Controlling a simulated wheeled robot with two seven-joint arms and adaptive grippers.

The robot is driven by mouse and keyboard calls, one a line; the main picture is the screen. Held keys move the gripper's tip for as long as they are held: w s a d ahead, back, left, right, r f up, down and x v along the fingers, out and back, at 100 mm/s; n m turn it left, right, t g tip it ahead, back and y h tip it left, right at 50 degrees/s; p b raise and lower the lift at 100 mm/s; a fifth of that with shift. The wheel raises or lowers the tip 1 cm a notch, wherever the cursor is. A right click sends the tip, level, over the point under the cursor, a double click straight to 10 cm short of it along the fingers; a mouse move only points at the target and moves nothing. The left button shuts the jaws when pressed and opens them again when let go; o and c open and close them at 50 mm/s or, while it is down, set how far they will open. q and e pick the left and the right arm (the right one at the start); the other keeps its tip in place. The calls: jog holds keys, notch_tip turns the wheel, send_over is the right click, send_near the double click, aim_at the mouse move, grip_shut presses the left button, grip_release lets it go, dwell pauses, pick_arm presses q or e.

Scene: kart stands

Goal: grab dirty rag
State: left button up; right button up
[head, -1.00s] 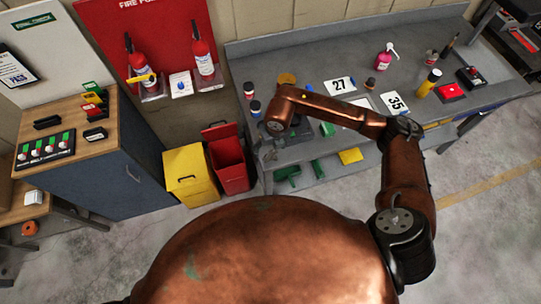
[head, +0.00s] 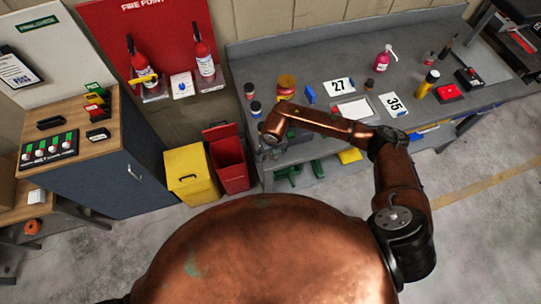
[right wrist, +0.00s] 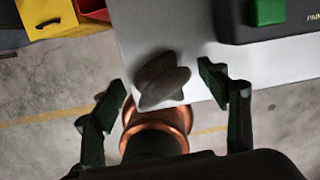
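A crumpled grey-brown cloth (right wrist: 163,80), which looks like the dirty rag, lies at the edge of the grey workbench (right wrist: 195,35) in the right wrist view. My right gripper (right wrist: 163,84) is open, with one dark finger on each side of the rag and visible gaps between. I cannot tell how far above the rag the fingers are. In the head view my right gripper (head: 268,150) is over the left front edge of the bench, below the copper wrist, small and dark. The rag is not clear there. My left gripper is not in view.
An open red bin (head: 230,165) and a yellow bin (head: 190,178) stand left of the bench. Bottles, number cards and a yellow torch (head: 424,84) are on the bench (head: 345,60). A dark case with a green block (right wrist: 270,12) is near the rag.

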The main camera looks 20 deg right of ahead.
jog(key=c, duration=1.1)
jog(key=shift+r, duration=0.15)
